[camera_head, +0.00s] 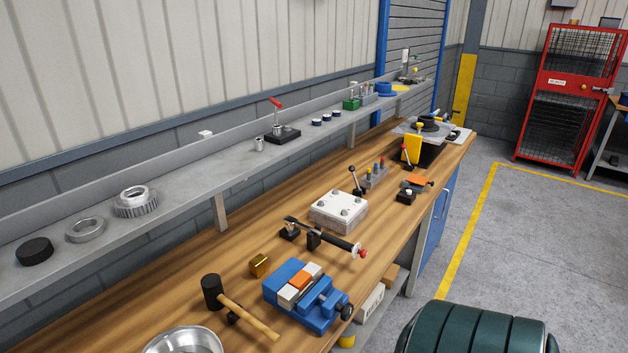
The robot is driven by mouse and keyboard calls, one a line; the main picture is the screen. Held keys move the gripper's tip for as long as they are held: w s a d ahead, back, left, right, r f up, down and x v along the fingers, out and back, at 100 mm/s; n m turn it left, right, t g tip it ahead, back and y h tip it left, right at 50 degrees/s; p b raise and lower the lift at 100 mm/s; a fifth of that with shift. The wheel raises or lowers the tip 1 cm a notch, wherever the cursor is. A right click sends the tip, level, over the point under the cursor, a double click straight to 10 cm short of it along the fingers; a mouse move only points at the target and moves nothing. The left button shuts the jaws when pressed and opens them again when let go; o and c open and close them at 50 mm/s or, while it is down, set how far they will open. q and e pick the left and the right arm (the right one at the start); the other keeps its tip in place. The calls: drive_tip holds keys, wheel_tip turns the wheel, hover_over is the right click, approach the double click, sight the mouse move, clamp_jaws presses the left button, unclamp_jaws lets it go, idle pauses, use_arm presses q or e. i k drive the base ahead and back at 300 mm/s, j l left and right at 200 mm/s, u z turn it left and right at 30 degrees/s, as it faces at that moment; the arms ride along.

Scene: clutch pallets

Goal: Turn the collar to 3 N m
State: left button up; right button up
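A black torque wrench (333,242) with a red end knob (362,253) rests across small black supports in the middle of the wooden bench (240,300). Its head lies at the left and its handle points to the lower right. The collar and any torque scale on it are too small to tell. Neither of my grippers is in view.
A blue vise (305,295), a mallet (240,308), a brass block (259,265) and a metal bowl (185,342) are in front of the wrench. A bolted grey block (339,210) stands behind it. A grey shelf (180,205) with parts runs along the wall.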

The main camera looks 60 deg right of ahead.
sight(363, 254)
drive_tip(key=j+z, duration=0.1)
drive_tip(key=z, duration=0.3)
drive_tip(key=k+z, duration=0.1)
drive_tip(key=z, duration=0.35)
drive_tip(key=k+j+z, duration=0.1)
drive_tip(key=z, duration=0.3)
drive_tip(key=k+z, duration=0.1)
drive_tip(key=z, duration=0.35)
drive_tip(key=i+z, duration=0.1)
drive_tip(key=i, duration=0.25)
